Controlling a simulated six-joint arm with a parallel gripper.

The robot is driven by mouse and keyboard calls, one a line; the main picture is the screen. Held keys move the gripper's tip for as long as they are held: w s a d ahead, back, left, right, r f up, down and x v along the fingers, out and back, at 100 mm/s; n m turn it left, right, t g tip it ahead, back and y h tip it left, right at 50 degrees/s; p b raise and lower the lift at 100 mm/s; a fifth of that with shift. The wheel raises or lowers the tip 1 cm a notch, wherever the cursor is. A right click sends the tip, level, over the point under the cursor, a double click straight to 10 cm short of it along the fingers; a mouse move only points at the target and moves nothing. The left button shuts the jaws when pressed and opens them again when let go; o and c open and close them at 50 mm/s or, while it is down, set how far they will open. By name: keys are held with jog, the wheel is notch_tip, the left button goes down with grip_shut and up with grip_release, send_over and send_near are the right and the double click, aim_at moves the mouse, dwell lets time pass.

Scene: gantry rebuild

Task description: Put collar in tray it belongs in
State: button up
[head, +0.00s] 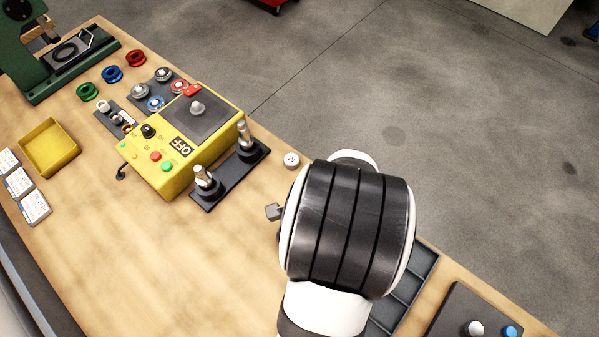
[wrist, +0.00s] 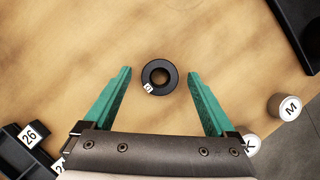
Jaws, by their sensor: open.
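A black ring, likely the collar (wrist: 160,65), lies flat on the wooden bench in the wrist view, with a small white label on its lower left rim. My gripper (wrist: 161,74) is open, with one green finger on each side of the ring and gaps between both fingers and it. In the head view my arm covers this ring and most of the gripper. A dark tray with compartments (head: 419,262) shows partly behind my arm at the right. A yellow tray (head: 73,154) stands at the left of the bench.
A yellow control box (head: 205,130) and a dark base with upright pins (head: 228,178) stand left of my arm. White cylinders marked M (wrist: 287,106) and K (wrist: 249,145) stand at the right. Open bench lies front left.

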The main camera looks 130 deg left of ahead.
grip_shut()
dwell(0.4)
